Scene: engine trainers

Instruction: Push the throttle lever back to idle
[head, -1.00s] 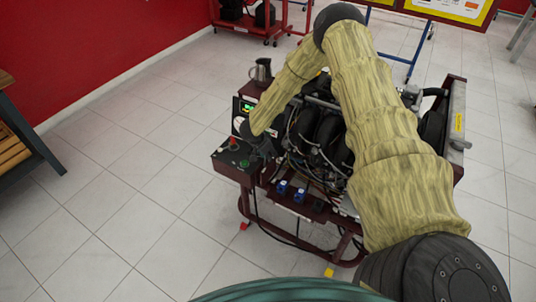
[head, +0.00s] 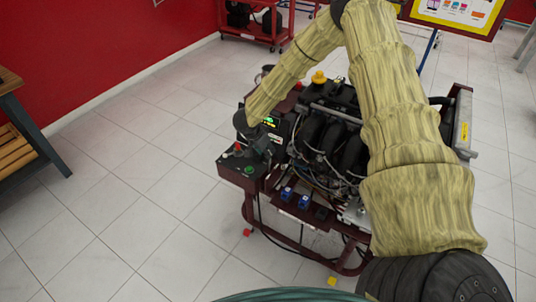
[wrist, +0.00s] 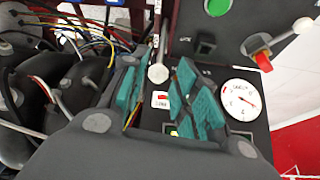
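The engine trainer's dark red control box (head: 232,172) is left of the engine in the head view. My gripper (head: 262,150) is over its engine-side edge. In the wrist view my gripper (wrist: 156,92) has its two teal-padded fingers apart. A pale round knob on a thin stem (wrist: 158,73) shows between the fingers; I cannot tell its depth or whether they touch it. A second lever with a white ball end (wrist: 303,26) stands on the panel at upper right, beside a red part (wrist: 263,61). Which one is the throttle lever is not clear.
A white round gauge (wrist: 241,100) lies right of the fingers. A green button (wrist: 217,7) is on the panel. Engine hoses and wires (wrist: 62,35) crowd the left of the wrist view. Tiled floor (head: 130,220) is clear left of the trainer; a wooden bench (head: 20,145) stands farther left.

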